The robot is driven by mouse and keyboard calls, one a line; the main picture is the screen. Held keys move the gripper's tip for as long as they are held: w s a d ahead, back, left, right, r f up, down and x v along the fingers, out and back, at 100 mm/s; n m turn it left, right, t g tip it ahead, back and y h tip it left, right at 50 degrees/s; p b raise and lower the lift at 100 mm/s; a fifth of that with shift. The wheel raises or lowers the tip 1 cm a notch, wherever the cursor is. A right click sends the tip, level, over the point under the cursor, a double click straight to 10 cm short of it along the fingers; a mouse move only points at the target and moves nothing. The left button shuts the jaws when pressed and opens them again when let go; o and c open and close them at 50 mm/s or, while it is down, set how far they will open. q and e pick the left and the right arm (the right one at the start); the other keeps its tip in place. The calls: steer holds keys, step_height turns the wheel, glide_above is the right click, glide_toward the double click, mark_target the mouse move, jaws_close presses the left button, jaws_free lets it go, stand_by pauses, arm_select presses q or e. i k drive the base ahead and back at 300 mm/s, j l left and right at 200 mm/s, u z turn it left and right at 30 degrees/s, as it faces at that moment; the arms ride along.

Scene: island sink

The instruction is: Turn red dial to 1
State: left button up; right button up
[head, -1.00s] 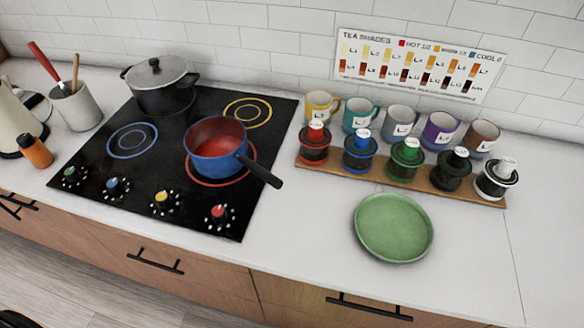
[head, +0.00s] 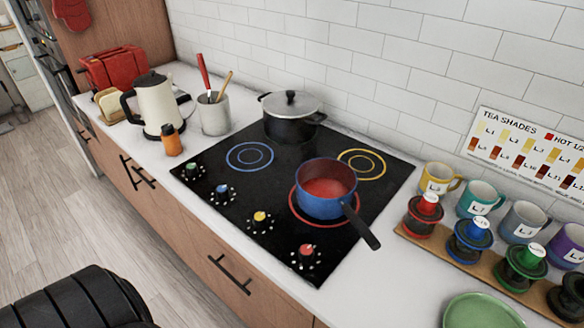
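The red dial (head: 306,250) sits at the front right corner of the black cooktop (head: 260,202), with pale marks around it. Its exact setting is too small to read. Beside it along the front edge are a yellow dial (head: 260,217), a blue dial (head: 222,189) and a green dial (head: 193,189). A blue saucepan (head: 322,200), red inside, stands on the red-ringed burner, its black handle pointing to the front right. A black arm part of mine shows at the bottom left. Neither gripper is in view.
A black lidded pot (head: 290,125) stands at the back of the cooktop. A utensil cup (head: 214,114), an orange bottle (head: 171,140), a kettle (head: 155,104) and a red toaster (head: 112,68) are at the left. Tea canisters, mugs and a green plate (head: 482,312) are at the right.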

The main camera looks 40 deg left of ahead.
mark_target(305, 253)
steer(key=j+u, duration=0.15)
steer(key=u, duration=0.7)
